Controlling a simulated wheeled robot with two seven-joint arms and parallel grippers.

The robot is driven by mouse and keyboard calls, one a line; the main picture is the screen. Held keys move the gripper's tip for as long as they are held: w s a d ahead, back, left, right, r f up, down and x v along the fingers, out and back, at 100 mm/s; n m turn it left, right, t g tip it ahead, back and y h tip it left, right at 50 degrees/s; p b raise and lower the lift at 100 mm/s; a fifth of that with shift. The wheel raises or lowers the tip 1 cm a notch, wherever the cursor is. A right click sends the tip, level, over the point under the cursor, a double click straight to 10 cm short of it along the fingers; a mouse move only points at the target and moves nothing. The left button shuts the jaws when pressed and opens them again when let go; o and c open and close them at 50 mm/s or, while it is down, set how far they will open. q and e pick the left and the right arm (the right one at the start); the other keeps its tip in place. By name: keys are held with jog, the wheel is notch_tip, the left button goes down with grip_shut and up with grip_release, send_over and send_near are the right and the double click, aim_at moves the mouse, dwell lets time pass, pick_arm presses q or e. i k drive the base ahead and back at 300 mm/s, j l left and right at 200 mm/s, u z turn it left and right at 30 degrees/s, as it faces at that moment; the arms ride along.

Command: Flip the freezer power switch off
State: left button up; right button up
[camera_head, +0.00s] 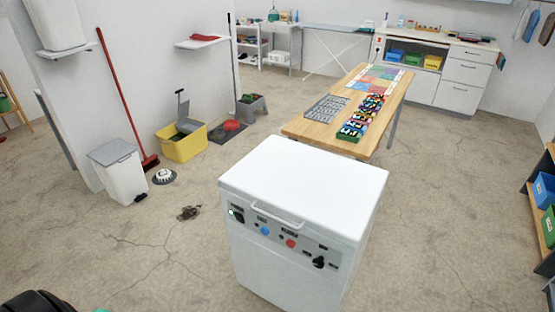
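A white chest freezer (302,185) stands in the lower middle of the head view, its lid closed with a handle at the front edge. Its front carries a grey control panel (277,238). The panel has a dark switch or knob (238,216) at the left with a small bright greenish spot beside it, a blue button (265,230), a red button (291,243) and a black knob (319,262) at the right. The labels are too small to read. Which control is the power switch, and its position, I cannot tell. Neither gripper can be made out.
Behind the freezer is a wooden table (308,130) with colourful items. At left stand a white bin (122,174), a red broom (122,95) and a yellow bucket (183,147). Small objects lie on the cracked floor left of the freezer. Shelves (537,192) line the right edge.

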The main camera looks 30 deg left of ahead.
aim_at(239, 217)
jog(key=u, duration=1.15)
